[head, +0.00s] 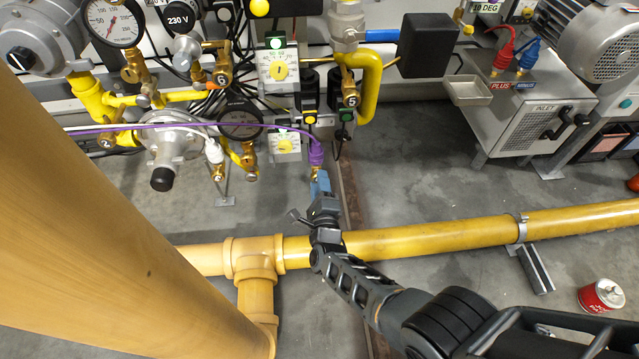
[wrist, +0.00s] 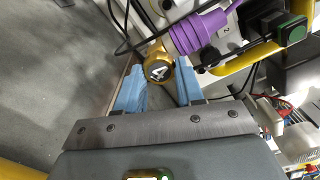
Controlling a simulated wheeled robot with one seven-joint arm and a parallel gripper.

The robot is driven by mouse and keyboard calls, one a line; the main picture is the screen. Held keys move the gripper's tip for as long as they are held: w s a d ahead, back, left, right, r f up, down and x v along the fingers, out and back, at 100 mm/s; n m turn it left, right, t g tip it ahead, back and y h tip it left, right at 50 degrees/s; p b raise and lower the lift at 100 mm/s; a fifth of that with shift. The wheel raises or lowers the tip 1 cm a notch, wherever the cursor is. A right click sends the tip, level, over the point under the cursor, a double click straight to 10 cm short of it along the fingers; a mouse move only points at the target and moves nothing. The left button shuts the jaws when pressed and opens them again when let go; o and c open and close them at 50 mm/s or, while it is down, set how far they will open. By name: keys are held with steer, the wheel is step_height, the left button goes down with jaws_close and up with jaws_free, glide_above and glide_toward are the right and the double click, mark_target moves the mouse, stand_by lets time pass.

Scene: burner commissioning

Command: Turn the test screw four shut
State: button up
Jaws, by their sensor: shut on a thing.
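Test screw four (wrist: 158,70) is a brass knob with a dark face and a white 4, seen between the blue fingertips in the wrist view. A ribbed purple hose connector (wrist: 198,30) sits beside it; the connector also shows in the head view (head: 316,153), just above my gripper. My gripper (head: 320,184) is shut on test screw four, its blue fingers (wrist: 160,82) on either side of the knob. In the head view the fingers mostly hide the screw. I cannot tell how far it is turned.
Other numbered brass screws, such as five (head: 350,98) and six (head: 221,78), sit on nearby fittings. A purple hose (head: 215,124) runs left from the connector. A yellow floor pipe (head: 420,239) passes under my arm. A red can (head: 601,296) stands at the right.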

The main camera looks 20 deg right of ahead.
steer(key=shift+f+m, duration=0.15)
steer(key=shift+m, duration=2.05)
steer(key=o, duration=1)
steer(key=shift+o, duration=0.2)
steer(key=p+v, duration=0.2)
steer(key=v, duration=0.6)
steer(key=shift+p, duration=0.35)
steer(key=shift+w, duration=0.1)
